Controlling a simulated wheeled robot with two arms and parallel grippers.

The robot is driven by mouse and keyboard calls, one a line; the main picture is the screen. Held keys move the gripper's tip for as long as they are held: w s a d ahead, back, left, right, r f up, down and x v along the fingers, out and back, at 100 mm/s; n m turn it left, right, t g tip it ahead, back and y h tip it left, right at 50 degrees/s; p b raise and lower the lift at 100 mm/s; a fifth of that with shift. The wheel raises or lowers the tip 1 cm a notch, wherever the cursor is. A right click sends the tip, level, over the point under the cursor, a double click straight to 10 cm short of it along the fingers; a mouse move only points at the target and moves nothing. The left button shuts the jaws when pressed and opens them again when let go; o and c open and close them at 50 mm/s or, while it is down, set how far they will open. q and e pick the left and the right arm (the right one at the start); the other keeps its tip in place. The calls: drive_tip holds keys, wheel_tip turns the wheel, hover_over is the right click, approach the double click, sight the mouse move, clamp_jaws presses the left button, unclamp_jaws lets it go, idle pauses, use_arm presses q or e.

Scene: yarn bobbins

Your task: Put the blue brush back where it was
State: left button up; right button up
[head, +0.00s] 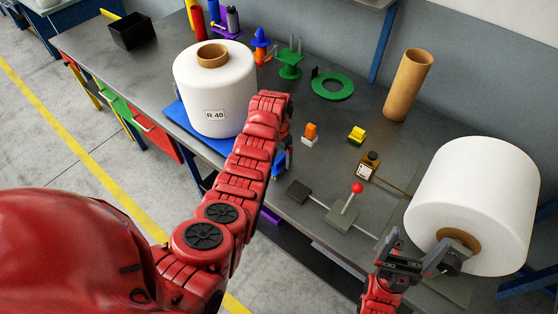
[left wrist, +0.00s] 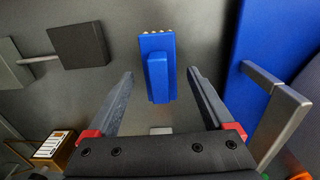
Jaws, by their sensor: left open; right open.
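The blue brush (left wrist: 158,62) lies on the grey table, its bristle tips at the top of the left wrist view. It shows partly in the head view (head: 279,163), just below the end of my left arm. My left gripper (left wrist: 160,76) is open, its fingers on either side of the brush, apart from it with a gap on each side. In the head view the left fingers are mostly hidden by the arm. My right gripper (head: 420,258) is open beside the core of the right white bobbin (head: 475,195); whether it touches cannot be told.
A cardboard tube (head: 408,85) and green ring (head: 332,86) are farther back.

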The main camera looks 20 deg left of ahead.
sight(279, 158)
use_arm(q)
wheel_tip(279, 158, up, 5)
drive_tip(key=shift+r+b, duration=0.2)
drive_tip(key=shift+b, duration=0.25)
wheel_tip(279, 158, up, 5)
drive_tip(key=p, duration=0.2)
drive_tip(key=shift+a+p, duration=0.15)
drive_tip(key=shift+p, duration=0.25)
drive_tip(key=shift+f, duration=0.1)
